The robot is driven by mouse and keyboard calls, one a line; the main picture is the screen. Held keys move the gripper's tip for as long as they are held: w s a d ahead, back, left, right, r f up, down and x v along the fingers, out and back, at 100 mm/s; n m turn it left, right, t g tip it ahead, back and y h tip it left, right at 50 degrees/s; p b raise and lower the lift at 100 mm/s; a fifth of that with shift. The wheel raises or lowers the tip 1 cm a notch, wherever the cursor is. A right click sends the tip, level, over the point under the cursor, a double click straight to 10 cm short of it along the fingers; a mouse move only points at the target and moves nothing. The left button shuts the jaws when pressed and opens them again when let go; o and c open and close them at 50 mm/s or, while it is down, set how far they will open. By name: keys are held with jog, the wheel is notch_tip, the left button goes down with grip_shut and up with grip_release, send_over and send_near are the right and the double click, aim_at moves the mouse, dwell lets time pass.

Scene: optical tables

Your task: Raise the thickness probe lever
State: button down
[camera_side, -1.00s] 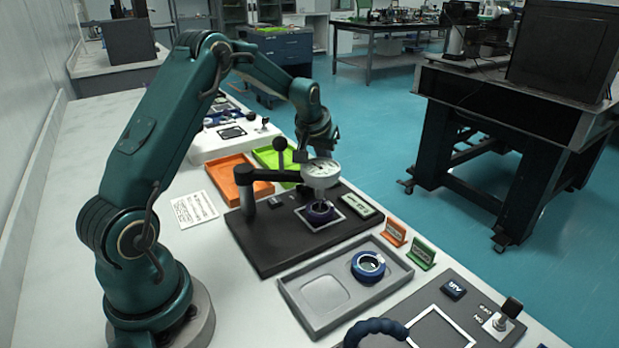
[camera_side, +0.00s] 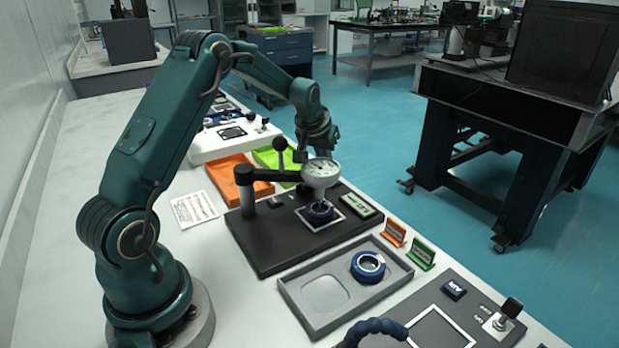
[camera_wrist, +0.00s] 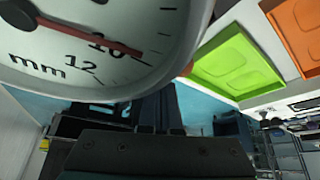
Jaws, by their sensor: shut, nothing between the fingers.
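The thickness probe stands on a dark base plate (camera_side: 275,245), with a post (camera_side: 248,200), a black arm and a white dial gauge (camera_side: 321,172). A black ball knob (camera_side: 280,144) on a thin stem, which looks like the lever, rises above the arm. A dark purple ring (camera_side: 320,212) sits under the gauge in a white square outline. My gripper (camera_side: 301,157) is shut and empty, close behind the gauge and right of the knob; I cannot tell whether it touches. In the wrist view the dial face (camera_wrist: 90,45) fills the upper left, its red needle near 10.
A grey tray (camera_side: 318,325) in front holds a blue ring (camera_side: 368,266). Orange (camera_side: 222,165) and green (camera_side: 262,155) trays lie behind the probe. Small orange (camera_side: 394,233) and green (camera_side: 421,253) signs stand at the right. A dark panel with a switch (camera_side: 505,315) is nearest the camera.

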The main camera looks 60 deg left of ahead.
jog(key=shift+s, duration=0.1)
jog(key=shift+s+f, duration=0.15)
jog(key=shift+s, duration=1.15)
jog(key=shift+s+f, duration=0.1)
jog(key=shift+s, duration=1.2)
jog(key=shift+w+r, duration=0.3)
jog(key=shift+r, duration=0.95)
jog(key=shift+w+r, duration=0.25)
jog(key=shift+r, duration=1)
jog(key=shift+w+r, duration=0.3)
jog(key=shift+r, duration=0.95)
